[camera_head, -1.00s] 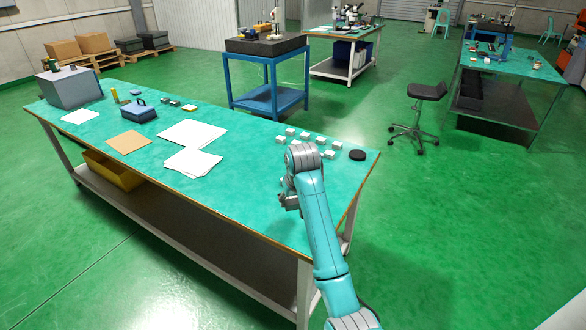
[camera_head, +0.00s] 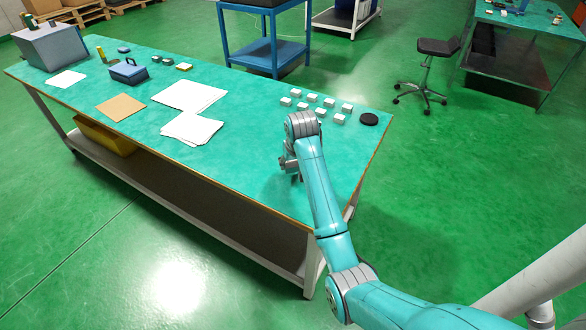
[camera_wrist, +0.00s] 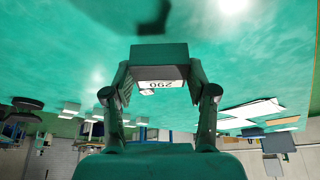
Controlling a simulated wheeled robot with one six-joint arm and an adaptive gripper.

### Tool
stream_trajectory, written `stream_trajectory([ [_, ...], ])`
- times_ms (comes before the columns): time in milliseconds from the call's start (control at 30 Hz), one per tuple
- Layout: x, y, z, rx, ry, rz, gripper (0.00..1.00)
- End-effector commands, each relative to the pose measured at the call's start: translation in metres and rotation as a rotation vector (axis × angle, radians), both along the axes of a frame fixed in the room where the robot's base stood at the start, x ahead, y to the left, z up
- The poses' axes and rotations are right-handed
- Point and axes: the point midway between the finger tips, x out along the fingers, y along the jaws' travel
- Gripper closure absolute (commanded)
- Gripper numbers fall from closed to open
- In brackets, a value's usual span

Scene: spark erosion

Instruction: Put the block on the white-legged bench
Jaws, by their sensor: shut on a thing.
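My gripper (camera_wrist: 160,95) is shut on a dark green-grey block (camera_wrist: 160,54) with a white label bearing digits, which shows upside down in the wrist view. The block is between the two fingertips, over a teal bench top; a dark shadow lies apart from it. In the head view my gripper (camera_head: 290,164) is above the right part of the near bench (camera_head: 240,150), and the block is hardly visible there. This bench has a teal top and pale whitish legs.
Several small white blocks (camera_head: 328,102) and a black disc (camera_head: 369,119) are beyond my gripper. Paper sheets (camera_head: 192,128), a brown sheet (camera_head: 121,107) and a blue case (camera_head: 129,73) lie left. A blue-legged table (camera_head: 264,49) and stool (camera_head: 437,47) stand behind. The near bench's right front is clear.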

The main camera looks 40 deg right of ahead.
Motion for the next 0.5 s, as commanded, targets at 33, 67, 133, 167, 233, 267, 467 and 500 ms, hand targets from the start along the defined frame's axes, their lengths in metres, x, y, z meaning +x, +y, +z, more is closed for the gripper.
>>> stream_trajectory([
  [33,0.000,0.000,-0.004,0.000,0.001,0.000,1.00],
  [67,-0.001,0.000,-0.007,0.000,0.001,0.000,1.00],
  [133,-0.001,0.000,-0.016,0.000,0.001,0.000,1.00],
  [167,-0.001,0.000,-0.020,0.001,0.002,0.000,1.00],
  [233,0.000,0.000,-0.029,0.000,0.001,0.000,1.00],
  [267,0.000,0.000,-0.031,0.000,0.000,0.000,1.00],
  [467,0.000,0.000,-0.034,-0.001,-0.002,0.000,1.00],
  [500,0.000,0.000,-0.034,-0.001,-0.002,0.000,1.00],
])
